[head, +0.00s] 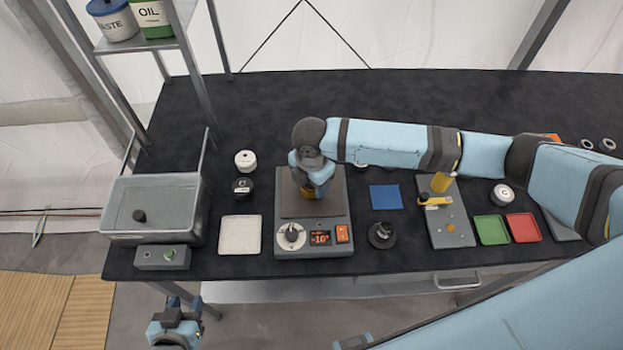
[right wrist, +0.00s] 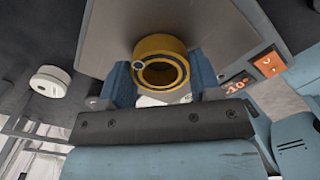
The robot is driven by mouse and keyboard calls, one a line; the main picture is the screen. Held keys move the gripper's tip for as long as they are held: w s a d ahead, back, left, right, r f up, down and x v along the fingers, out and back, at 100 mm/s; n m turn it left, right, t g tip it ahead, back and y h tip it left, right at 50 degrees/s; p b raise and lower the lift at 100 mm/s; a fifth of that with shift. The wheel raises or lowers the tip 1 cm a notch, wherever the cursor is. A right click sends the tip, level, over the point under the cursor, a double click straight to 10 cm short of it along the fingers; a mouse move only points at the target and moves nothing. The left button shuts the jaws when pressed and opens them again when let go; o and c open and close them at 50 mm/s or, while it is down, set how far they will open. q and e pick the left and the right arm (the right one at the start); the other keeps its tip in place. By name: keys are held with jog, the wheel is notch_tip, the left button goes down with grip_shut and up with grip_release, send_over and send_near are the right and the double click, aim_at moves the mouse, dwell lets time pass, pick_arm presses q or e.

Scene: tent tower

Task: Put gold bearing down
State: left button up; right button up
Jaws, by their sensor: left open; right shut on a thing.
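The gold bearing (right wrist: 160,47), a thick ring with a dark bore, is between the blue fingers of my right gripper (right wrist: 162,78) in the right wrist view. The right gripper is shut on it. In the head view my right gripper (head: 312,190) is over the brown-grey top plate (head: 327,208) of a device with a display reading about -10. A little of the gold shows beside the fingers there. I cannot tell whether the bearing touches the plate. My left gripper (head: 175,318) is open and empty, low in front of the table's left end.
A pale square tray (head: 240,235) and a metal basin (head: 152,205) stand left of the device. A blue square (head: 385,197), a dark round part (head: 382,235), a grey fixture (head: 450,225), and green (head: 491,230) and red (head: 522,227) trays stand right. The back left table is clear.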

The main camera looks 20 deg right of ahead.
jog(key=shift+f, duration=0.15)
jog(key=o, duration=1)
notch_tip(320, 180, up, 12)
jog(key=shift+r+b, duration=0.2)
jog(key=shift+b, duration=0.35)
